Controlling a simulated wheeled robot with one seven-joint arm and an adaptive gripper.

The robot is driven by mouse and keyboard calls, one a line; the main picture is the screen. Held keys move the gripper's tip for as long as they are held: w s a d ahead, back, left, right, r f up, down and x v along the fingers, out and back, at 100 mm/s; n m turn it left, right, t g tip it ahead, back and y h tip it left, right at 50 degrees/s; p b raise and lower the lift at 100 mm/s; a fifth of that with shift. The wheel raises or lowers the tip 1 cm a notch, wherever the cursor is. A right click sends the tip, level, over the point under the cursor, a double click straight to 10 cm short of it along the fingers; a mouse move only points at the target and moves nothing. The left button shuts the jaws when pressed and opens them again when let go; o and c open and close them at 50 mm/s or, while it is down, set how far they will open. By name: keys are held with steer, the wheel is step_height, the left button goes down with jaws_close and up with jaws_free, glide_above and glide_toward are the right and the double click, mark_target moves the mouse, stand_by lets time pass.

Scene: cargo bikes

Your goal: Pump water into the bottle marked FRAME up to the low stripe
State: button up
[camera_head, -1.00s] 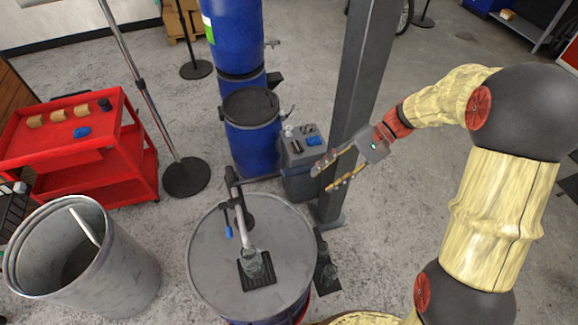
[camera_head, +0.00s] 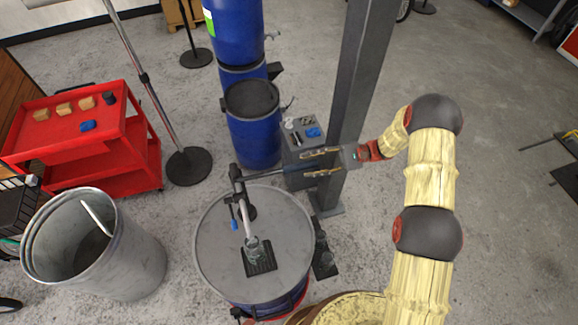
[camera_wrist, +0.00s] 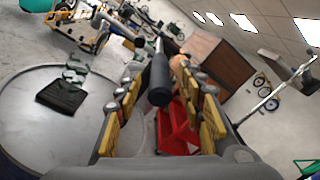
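A clear bottle (camera_head: 254,248) stands on a black mat (camera_head: 262,266) on the grey drum lid (camera_head: 215,262), below the pump's pale spout (camera_head: 246,217). It also shows in the wrist view (camera_wrist: 74,70). I cannot read its marking or see a water level. The pump's dark lever (camera_head: 262,175) points right, toward my gripper (camera_head: 304,165). My gripper is open; in the wrist view, the lever's black grip (camera_wrist: 158,80) lies between its spread fingers, with no clear contact. Another clear bottle (camera_head: 321,240) stands on a black mat right of the drum.
A grey post (camera_head: 356,90) stands close behind my gripper. A grey box with small items (camera_head: 303,150) and blue barrels (camera_head: 252,125) stand behind the drum. A metal bin (camera_head: 95,250) and red cart (camera_head: 85,150) are at left.

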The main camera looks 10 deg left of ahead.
mark_target(289, 169)
steer(key=p+x, duration=0.2)
steer(key=x, duration=0.5)
steer(key=shift+s+a, duration=0.15)
steer(key=shift+a, duration=0.15)
jaws_close()
stand_by(0.7)
